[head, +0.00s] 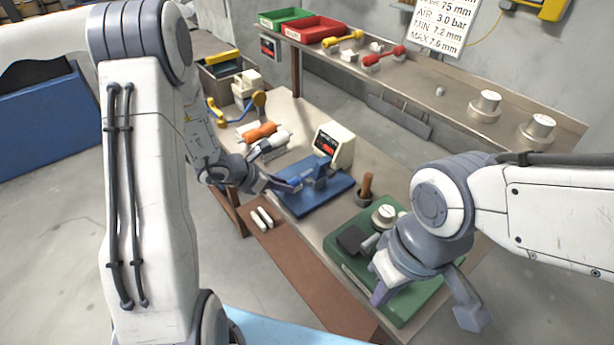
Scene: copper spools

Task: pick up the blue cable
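No clearly separate blue cable shows. A thin curved blue and yellow piece (217,113) at the back left of the bench may be it, but it is too small to be sure. My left gripper (277,166) is open over the bench, nearer to me than that piece. It is between the orange and white spools (262,131) and a blue fixture plate (333,194), with one finger over the plate's left edge. I see nothing between its fingers. My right gripper (424,296) is open with its fingers spread, over the green tray at the front right.
A white box with a dark display (334,146) stands behind the blue plate. A brown-handled tool stands in a dark cup (364,198). The green tray (345,262) holds a white spool and a dark block.

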